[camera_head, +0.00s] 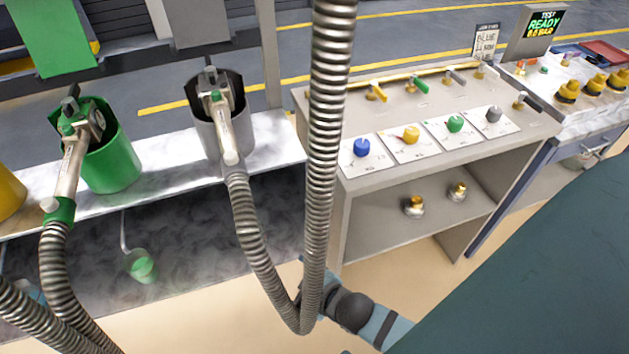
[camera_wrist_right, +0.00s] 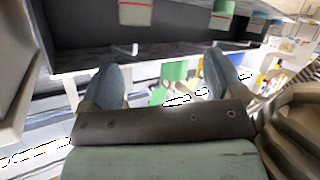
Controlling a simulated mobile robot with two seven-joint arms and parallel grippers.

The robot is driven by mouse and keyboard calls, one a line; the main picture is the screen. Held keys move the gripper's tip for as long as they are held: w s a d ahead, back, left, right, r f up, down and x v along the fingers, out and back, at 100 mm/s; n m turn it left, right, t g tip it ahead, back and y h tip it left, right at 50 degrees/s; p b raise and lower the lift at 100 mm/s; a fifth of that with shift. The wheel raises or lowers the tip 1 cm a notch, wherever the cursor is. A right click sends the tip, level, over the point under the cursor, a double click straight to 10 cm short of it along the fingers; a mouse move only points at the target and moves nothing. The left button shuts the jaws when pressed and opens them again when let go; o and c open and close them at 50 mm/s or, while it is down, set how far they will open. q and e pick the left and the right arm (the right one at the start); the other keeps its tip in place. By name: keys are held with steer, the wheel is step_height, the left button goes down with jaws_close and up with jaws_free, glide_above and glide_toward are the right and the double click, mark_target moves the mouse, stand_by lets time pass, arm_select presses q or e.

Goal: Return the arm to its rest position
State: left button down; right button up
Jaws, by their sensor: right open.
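My right arm (camera_head: 385,325) comes in from the lower right in the head view, low in front of the bench. Its gripper (camera_head: 308,278) is partly hidden behind a hanging ribbed metal hose (camera_head: 326,120). In the right wrist view the two fingers of the right gripper (camera_wrist_right: 164,78) stand wide apart with nothing held between them. I cannot make out my left gripper in the head view.
A green holder (camera_head: 118,165) and a grey holder (camera_head: 240,130) each hold a hose nozzle. A valve bench (camera_head: 350,100) with coloured knobs stands to the right, with two brass fittings (camera_head: 413,206) on its lower shelf. The display (camera_head: 543,25) reads READY.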

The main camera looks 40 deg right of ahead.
steer(key=s+f+m, duration=0.1)
steer(key=s+d+f+m+g, duration=0.1)
steer(key=s, duration=0.1)
steer(key=s+f+m+g, duration=0.1)
steer(key=shift+s+d+m+h, duration=0.3)
steer(key=shift+m, duration=0.1)
step_height(320, 180, up, 12)
steer(key=p, duration=1.2)
steer(key=shift+d, duration=0.25)
steer(key=shift+s+f, duration=0.1)
